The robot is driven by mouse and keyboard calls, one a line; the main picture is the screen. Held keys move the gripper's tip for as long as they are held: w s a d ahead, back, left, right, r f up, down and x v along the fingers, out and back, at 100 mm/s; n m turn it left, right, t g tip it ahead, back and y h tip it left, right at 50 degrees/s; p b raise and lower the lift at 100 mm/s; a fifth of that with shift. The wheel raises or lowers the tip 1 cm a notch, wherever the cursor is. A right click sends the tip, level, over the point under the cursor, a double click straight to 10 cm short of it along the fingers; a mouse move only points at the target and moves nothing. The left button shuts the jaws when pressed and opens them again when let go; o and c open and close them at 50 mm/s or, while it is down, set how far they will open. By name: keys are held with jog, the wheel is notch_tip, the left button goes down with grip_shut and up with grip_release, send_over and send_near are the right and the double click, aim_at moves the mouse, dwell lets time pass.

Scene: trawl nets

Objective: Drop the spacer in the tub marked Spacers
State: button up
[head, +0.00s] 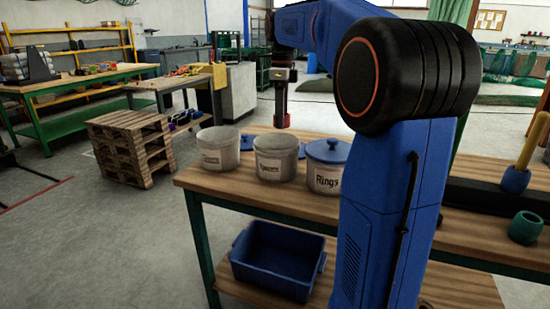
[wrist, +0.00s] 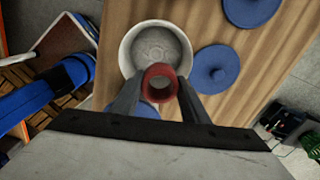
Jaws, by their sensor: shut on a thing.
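My gripper (head: 282,108) points down and is shut on the red spacer (wrist: 161,80), a short hollow tube. The spacer also shows as a small red tip in the head view (head: 283,121). In the head view it hangs above the bench, beyond the middle tub (head: 277,158), which is open and whose label seems to read Spacers. In the wrist view, the spacer overlaps the near rim of an open, pale tub (wrist: 154,40); I cannot tell there which tub it is. The left tub (head: 218,149) is open, its label unreadable. The right tub (head: 327,176) reads Rings and has a blue lid.
Blue lids lie on the wooden bench (head: 250,190), partly hidden behind the tubs; the wrist view shows blue lids (wrist: 215,68) beside the open tub. A blue crate (head: 278,260) sits on the lower shelf. A green cup (head: 525,227) stands at the right.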

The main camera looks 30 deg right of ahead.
jog(key=shift+f, duration=2.85)
jog(key=o, duration=1.1)
jog(key=shift+o, duration=0.2)
notch_tip(320, 180, up, 17)
jog(key=shift+r, duration=0.2)
